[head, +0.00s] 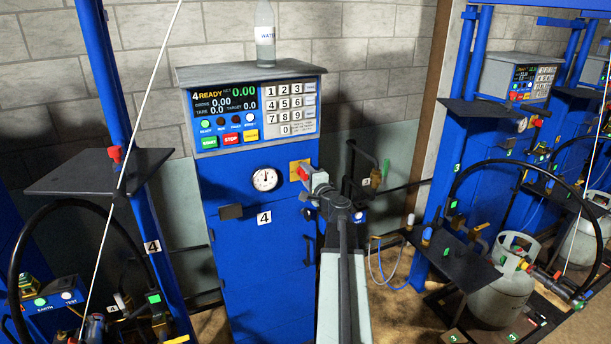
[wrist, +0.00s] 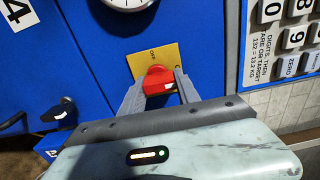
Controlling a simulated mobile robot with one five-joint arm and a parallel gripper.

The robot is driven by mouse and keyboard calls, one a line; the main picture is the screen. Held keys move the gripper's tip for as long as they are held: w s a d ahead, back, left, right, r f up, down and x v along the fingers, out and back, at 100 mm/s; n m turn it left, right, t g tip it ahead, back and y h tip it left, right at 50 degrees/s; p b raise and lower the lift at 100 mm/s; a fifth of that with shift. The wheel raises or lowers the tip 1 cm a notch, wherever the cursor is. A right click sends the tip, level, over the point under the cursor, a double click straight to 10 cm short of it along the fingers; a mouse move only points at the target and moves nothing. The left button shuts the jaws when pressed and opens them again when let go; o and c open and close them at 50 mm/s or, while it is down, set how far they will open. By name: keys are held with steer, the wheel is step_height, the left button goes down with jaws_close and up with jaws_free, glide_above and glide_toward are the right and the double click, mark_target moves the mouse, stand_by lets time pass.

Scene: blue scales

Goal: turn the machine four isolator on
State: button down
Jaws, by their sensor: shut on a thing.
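The machine four isolator is a red knob (wrist: 157,78) on a yellow plate (wrist: 140,62) on the blue cabinet front. In the head view the yellow plate (head: 293,176) shows right of the round gauge (head: 265,179), and my gripper (head: 307,180) covers part of the knob. The display (head: 225,101) above reads 4 READY.
A keypad (head: 290,109) and coloured buttons are above the isolator. A black handle (wrist: 62,110) is near my gripper in the wrist view. A water bottle (head: 265,45) stands on top of the cabinet. Machine three, with a gas cylinder (head: 500,290), stands to the right.

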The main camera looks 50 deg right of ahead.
steer(key=c, duration=0.9)
jaws_free()
steer(key=v, duration=0.7)
steer(key=shift+s+a, duration=0.1)
steer(key=shift+s, duration=0.2)
